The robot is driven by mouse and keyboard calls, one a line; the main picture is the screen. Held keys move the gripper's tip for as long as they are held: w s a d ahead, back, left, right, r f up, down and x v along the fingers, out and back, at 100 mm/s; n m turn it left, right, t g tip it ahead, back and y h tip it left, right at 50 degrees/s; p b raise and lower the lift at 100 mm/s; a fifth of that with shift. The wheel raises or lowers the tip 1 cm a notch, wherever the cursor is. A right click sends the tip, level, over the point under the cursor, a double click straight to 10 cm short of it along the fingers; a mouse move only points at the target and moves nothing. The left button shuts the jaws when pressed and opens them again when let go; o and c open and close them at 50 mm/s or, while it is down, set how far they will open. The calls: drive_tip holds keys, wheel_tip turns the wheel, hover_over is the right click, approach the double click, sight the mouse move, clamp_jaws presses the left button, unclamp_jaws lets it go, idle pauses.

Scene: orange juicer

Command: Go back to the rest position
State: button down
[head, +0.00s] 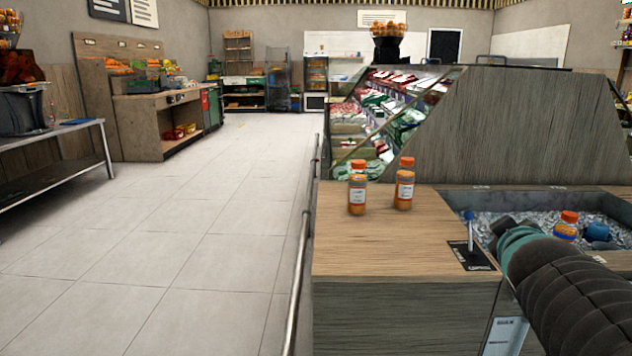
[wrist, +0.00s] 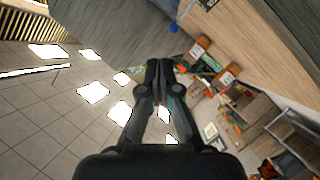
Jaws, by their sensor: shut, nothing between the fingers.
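My gripper (wrist: 160,80) shows in the middle of the wrist view, with its two dark fingers together and nothing between them. In the head view my arm reaches in from the lower right, over the near edge of the ice bin (head: 535,195); the fingers cannot be made out there. Two orange juice bottles (head: 357,193) (head: 404,190) stand upright on the wooden counter (head: 385,240), apart from my arm. They seem to show in the wrist view too, as orange shapes (wrist: 200,47) (wrist: 226,76) beyond the fingers.
Another orange-capped bottle (head: 566,228) and a blue-capped item (head: 598,232) lie in the ice beside my arm. A blue-knobbed stand (head: 470,232) is at the counter's right edge. A display case (head: 400,110) stands behind. The tiled floor (head: 180,250) at left is clear.

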drive_tip(key=s+a+f+m+g+y, duration=0.4)
drive_tip(key=s+a+f+g, duration=0.3)
drive_tip(key=s+a+f, duration=0.9)
drive_tip(key=shift+s+a+g+y, duration=0.3)
drive_tip(key=shift+s+y, duration=0.35)
drive_tip(key=shift+y, duration=0.15)
drive_tip(key=shift+d+m, duration=0.25)
drive_tip(key=shift+m, duration=0.05)
